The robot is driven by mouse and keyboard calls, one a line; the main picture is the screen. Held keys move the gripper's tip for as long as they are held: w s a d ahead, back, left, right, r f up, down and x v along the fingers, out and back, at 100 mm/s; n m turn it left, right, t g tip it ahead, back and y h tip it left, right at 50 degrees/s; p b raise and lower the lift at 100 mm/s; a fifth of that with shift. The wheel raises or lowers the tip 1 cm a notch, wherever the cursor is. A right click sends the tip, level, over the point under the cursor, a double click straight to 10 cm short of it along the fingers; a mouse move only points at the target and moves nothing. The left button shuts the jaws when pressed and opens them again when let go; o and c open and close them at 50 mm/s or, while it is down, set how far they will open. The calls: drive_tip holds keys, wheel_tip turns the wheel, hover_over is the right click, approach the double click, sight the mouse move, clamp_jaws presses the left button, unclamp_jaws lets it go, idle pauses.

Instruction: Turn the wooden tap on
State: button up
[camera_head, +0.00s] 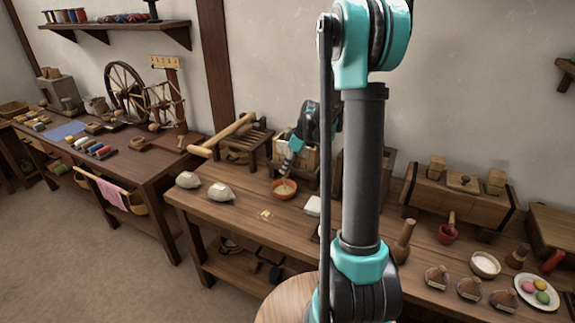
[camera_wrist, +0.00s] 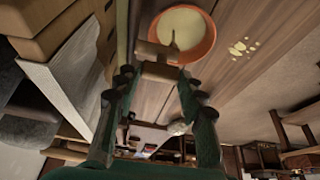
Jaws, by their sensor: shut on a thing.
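In the wrist view a short light-brown wooden piece, which looks like the wooden tap (camera_wrist: 159,71), sits between the fingertips of my gripper (camera_wrist: 158,78). My gripper is shut on it. An orange bowl (camera_wrist: 211,39) with pale yellow contents lies just beyond the fingertips. In the head view my gripper (camera_head: 289,163) is low over the same bowl (camera_head: 284,195), in front of a light wooden box (camera_head: 311,157). The tap cannot be made out there, and I cannot tell how far it is turned.
The bowl stands on a wooden table (camera_head: 235,217). Two pale lumps (camera_head: 221,192) and yellowish crumbs (camera_head: 266,214) lie to its left. A wooden chest (camera_head: 450,202), pestles and small bowls stand at the right. The table's front left is mostly clear.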

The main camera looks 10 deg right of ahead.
drive_tip(key=o, duration=1.2)
drive_tip(key=shift+c, duration=0.2)
drive_tip(key=v, duration=1.2)
